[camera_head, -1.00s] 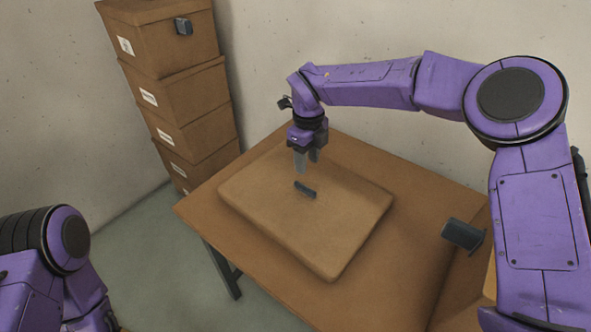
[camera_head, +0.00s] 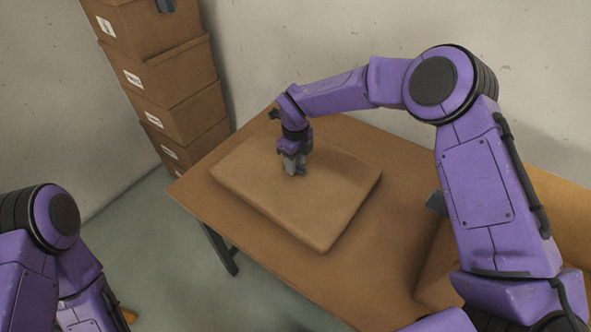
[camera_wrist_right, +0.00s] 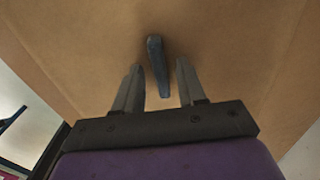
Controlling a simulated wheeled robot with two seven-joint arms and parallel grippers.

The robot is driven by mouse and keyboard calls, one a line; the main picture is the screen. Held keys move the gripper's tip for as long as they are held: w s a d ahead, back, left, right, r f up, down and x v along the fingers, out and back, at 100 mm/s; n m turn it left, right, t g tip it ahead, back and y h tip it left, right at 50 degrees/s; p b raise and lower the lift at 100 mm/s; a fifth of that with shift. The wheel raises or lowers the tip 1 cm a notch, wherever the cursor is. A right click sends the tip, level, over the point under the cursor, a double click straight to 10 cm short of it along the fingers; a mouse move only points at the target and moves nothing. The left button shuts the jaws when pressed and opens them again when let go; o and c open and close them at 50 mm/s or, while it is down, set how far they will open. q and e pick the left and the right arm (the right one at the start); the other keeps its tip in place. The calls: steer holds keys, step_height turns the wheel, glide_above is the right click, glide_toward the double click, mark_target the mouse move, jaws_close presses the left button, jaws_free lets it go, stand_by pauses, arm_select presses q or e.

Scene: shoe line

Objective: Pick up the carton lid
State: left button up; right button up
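The carton lid (camera_head: 330,205) is a flat brown slab lying on the brown table (camera_head: 375,275). A short dark handle (camera_wrist_right: 157,66) stands on its top face; in the head view my right gripper mostly hides it. My right gripper (camera_head: 294,170) is low over the lid, pointing down. In the right wrist view its fingers (camera_wrist_right: 159,82) are apart, one on each side of the handle, with gaps visible between. My left gripper is out of view; only part of my left arm shows at lower left.
A stack of brown boxes (camera_head: 182,103) stands on the floor by the wall, left of the table. A brown carton (camera_head: 437,265) with a dark fitting (camera_head: 437,203) is at the table's right, partly behind my right arm. The table around the lid is clear.

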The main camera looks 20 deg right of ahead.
jaws_close()
